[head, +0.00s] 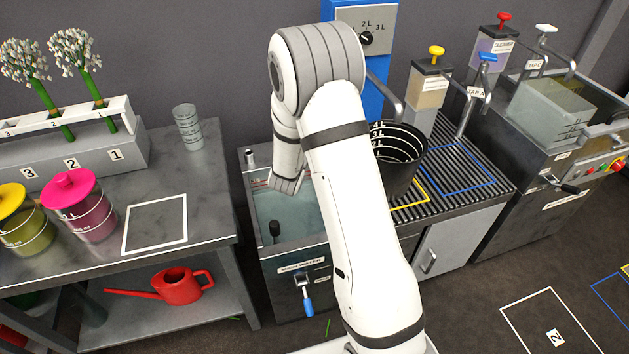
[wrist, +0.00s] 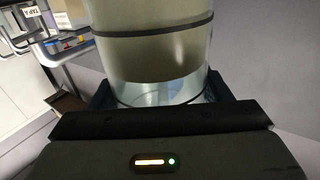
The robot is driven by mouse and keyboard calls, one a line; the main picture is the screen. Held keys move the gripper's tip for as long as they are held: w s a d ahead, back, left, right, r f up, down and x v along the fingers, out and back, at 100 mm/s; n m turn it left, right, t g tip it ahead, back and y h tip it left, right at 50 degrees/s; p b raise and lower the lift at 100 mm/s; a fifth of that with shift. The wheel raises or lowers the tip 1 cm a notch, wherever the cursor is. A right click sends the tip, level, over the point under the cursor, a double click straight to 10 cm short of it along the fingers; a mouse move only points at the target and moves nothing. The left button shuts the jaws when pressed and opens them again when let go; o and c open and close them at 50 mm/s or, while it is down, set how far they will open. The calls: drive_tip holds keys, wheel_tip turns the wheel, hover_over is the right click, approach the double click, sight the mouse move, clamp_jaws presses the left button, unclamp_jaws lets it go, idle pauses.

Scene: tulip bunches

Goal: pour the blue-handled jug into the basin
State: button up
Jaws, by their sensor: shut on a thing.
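My gripper (wrist: 160,92) is shut on a clear cylindrical vessel (wrist: 150,48) with dark bands in the wrist view. Its two fingers lie on either side of the vessel. Murky olive-brown content shows inside, above a clear end close to the gripper. No blue handle is in sight, so I cannot confirm that this is the blue-handled jug. In the head view my arm hides the gripper and the vessel. The steel basin (head: 275,288) stands beneath my bent wrist, with pale teal inside and a blue-handled valve at its front.
A dark bucket (head: 398,178) stands on the ribbed drainboard (head: 470,150) right of the basin. Left, a grey table (head: 205,215) holds a pink-lidded jar (head: 88,208), a yellow-lidded jar (head: 28,232) and stacked clear cups (head: 188,128). Its white-outlined square is empty.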

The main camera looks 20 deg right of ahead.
drive_tip(key=f+m+g+h+b, duration=0.1)
drive_tip(key=f+b, duration=0.2)
drive_tip(key=b, duration=0.2)
drive_tip(key=s+f+m+g+h+b, duration=0.1)
drive_tip(key=f+m+g+h+b, duration=0.1)
drive_tip(key=b, duration=0.4)
drive_tip(key=s+d+f+m+g+h+b, duration=0.1)
drive_tip(key=f+g+h+b, duration=0.1)
drive_tip(key=f+b, duration=0.3)
drive_tip(key=shift+m+b, duration=0.4)
drive_tip(key=shift+b, duration=0.05)
drive_tip(key=shift+s+a+f+m+g+h+b, duration=0.1)
drive_tip(key=shift+s+f+m+g+h+b, duration=0.3)
drive_tip(key=shift+b, duration=0.6)
drive_tip(key=shift+w, duration=0.1)
